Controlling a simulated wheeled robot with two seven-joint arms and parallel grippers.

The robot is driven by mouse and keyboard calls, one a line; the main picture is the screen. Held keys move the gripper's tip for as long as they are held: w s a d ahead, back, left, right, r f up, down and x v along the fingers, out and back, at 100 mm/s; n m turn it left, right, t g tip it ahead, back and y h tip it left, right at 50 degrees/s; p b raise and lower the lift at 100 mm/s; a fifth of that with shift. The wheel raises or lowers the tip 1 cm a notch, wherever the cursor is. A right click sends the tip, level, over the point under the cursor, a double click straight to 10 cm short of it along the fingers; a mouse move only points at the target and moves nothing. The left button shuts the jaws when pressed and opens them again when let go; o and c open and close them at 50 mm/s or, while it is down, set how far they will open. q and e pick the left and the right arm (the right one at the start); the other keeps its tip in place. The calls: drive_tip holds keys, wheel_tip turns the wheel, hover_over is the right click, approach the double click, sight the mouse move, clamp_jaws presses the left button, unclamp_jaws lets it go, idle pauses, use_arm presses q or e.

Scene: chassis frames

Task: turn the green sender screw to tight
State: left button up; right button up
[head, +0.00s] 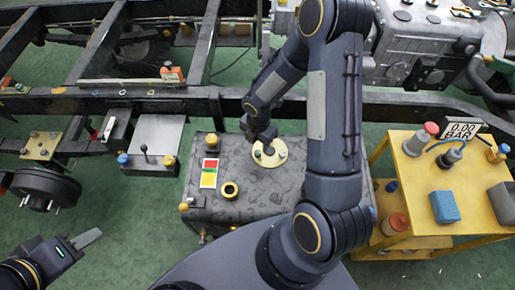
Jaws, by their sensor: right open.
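The green sender screw (257,154) is a small green spot on a round cream plate (272,161) on top of the dark tank (262,197). My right gripper (264,145) points down over this plate, close to the screw, and is open. The gripper and wrist hide part of the plate, so I cannot tell whether the fingers touch the screw. My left gripper (88,238) is at the lower left, away from the tank, over the green floor. I cannot make out a gap between its fingers.
A yellow cart (410,170) with a 0.00 BAR display (461,130) and a blue block (445,206) stands right. Dark chassis rails (150,103) run behind.

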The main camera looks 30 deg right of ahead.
sight(258, 152)
wheel_tip(258, 152, down, 5)
idle(0.3)
clamp_jaws()
